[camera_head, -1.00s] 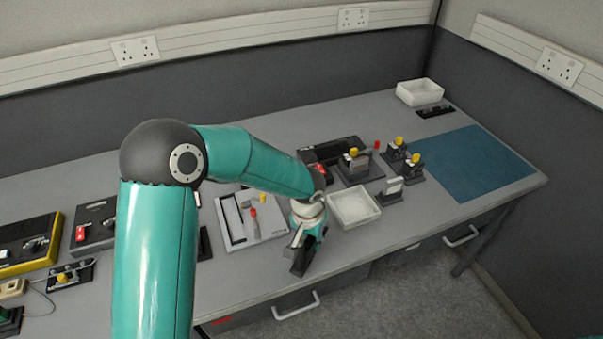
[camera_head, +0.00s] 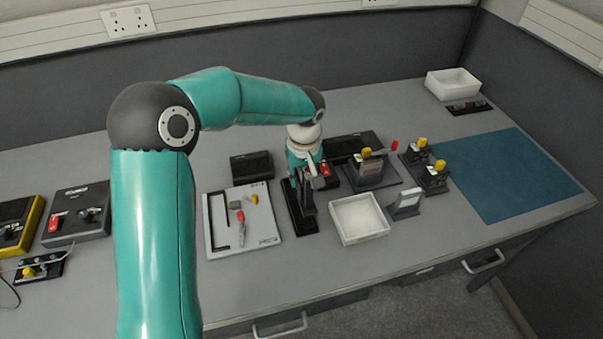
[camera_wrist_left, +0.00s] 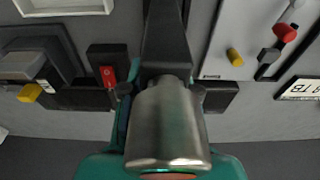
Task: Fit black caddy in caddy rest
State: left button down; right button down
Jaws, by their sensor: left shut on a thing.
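My left gripper (camera_head: 304,180) is shut on the black caddy (camera_head: 299,212), a long dark piece with a raised part. It also shows in the left wrist view (camera_wrist_left: 167,35), running up from between the fingers (camera_wrist_left: 165,85). The caddy hangs over or on the bench between the white panel and the white tray; whether it touches the bench I cannot tell. A low black box (camera_head: 251,168) lies behind the panel, and a black tray-like piece (camera_head: 343,147) lies behind the gripper. Which piece is the caddy rest I cannot tell. My right gripper is out of view.
A white panel (camera_head: 216,205) with small coloured parts lies to the left. An open white tray (camera_head: 359,217) stands to the right. A red switch (camera_wrist_left: 108,74) sits close beside the gripper. Yellow-knobbed fixtures (camera_head: 432,178) stand further right. The blue mat (camera_head: 510,175) is clear.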

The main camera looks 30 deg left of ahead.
aim_at(298, 192)
pick_arm(q)
jog(key=shift+s+a+f+b, duration=0.2)
jog(key=shift+f+b, duration=0.1)
jog(key=shift+f, duration=0.15)
jog(key=shift+s+a+f+b, duration=0.15)
jog(key=shift+a+f+b, duration=0.1)
jog(key=shift+f, duration=0.15)
jog(key=shift+f+b, duration=0.6)
jog(key=shift+f, duration=0.55)
jog(key=shift+d+b, duration=0.1)
jog(key=shift+b, duration=0.35)
jog(key=shift+f, duration=0.1)
jog(key=shift+f+b, duration=0.5)
jog(key=shift+b, duration=0.15)
jog(key=shift+f+b, duration=0.25)
jog(key=shift+b, duration=0.15)
dwell(0.4)
jog(key=c, duration=0.8)
grip_release()
